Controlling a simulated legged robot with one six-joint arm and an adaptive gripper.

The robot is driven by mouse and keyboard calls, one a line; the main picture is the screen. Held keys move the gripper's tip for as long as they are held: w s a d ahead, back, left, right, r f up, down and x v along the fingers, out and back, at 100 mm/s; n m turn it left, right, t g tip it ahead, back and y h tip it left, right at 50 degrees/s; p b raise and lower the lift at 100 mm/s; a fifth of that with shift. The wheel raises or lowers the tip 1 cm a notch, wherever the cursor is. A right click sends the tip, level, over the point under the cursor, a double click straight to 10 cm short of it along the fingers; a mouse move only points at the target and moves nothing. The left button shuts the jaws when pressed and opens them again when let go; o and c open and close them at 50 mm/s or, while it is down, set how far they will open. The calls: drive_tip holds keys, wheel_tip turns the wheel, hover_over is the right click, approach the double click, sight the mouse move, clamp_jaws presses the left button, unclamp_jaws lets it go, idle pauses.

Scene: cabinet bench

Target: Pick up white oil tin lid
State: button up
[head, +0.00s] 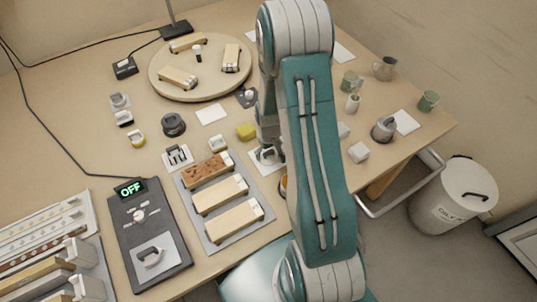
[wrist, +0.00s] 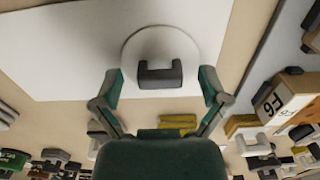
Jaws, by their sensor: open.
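A white round lid with a dark grey bracket-shaped handle (wrist: 160,76) lies on a white sheet (wrist: 60,50) in the wrist view. In the head view the lid (head: 268,155) shows partly on its small white card, with my arm hiding its right side. My gripper (wrist: 161,88) is open, its fingers apart on the left and right of the handle with nothing held. The gripper (head: 268,138) is just above the lid in the head view, mostly hidden by my arm. Whether the fingers touch the lid cannot be told.
A grey tray (head: 240,234) with several wooden blocks lies left of the lid. A yellow block (head: 246,131) is close behind. A white lidded drum (head: 452,196) stands on the floor beyond the bench edge.

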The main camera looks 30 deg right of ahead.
drive_tip(key=c, duration=0.9)
drive_tip(key=shift+c, duration=0.2)
drive_tip(key=shift+r, duration=0.1)
